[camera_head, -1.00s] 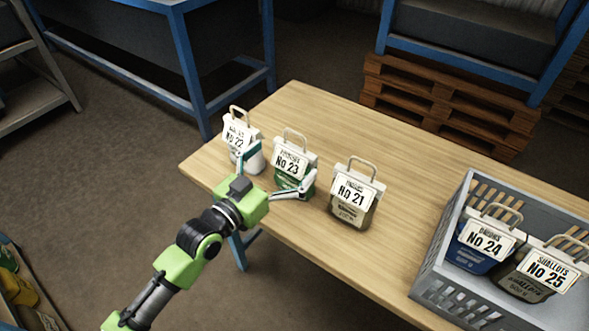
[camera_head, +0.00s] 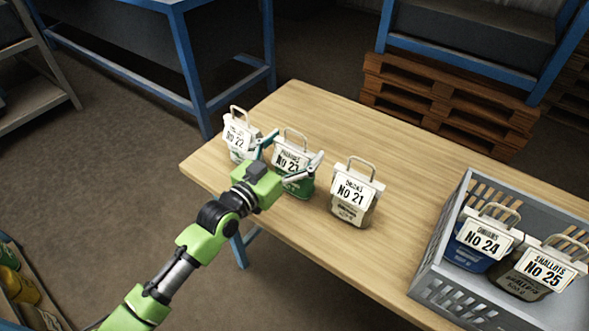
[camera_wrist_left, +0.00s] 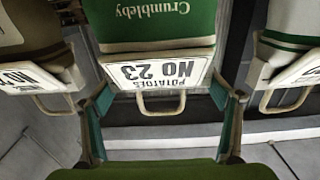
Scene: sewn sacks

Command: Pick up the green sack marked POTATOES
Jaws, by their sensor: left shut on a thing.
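The green sack marked POTATOES, No 23 (camera_head: 303,187), is on the wooden table between two other sacks. It has a white label and a pale loop handle. In the left wrist view the sack (camera_wrist_left: 150,22) shows upside down, with POTATOES and NO 23 readable. My left gripper (camera_head: 294,151) is shut on this sack near its label, one finger on each side. In the left wrist view the fingers (camera_wrist_left: 160,92) flank the label and handle. I cannot tell whether the sack's base touches the table. My right gripper is not in view.
Sack No 22 (camera_head: 238,152) stands close on the left, and sack No 21 (camera_head: 351,212) on the right. A grey crate (camera_head: 440,262) holds sacks No 24 (camera_head: 470,258) and No 25 (camera_head: 522,283). The table (camera_head: 400,165) is clear behind the sacks.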

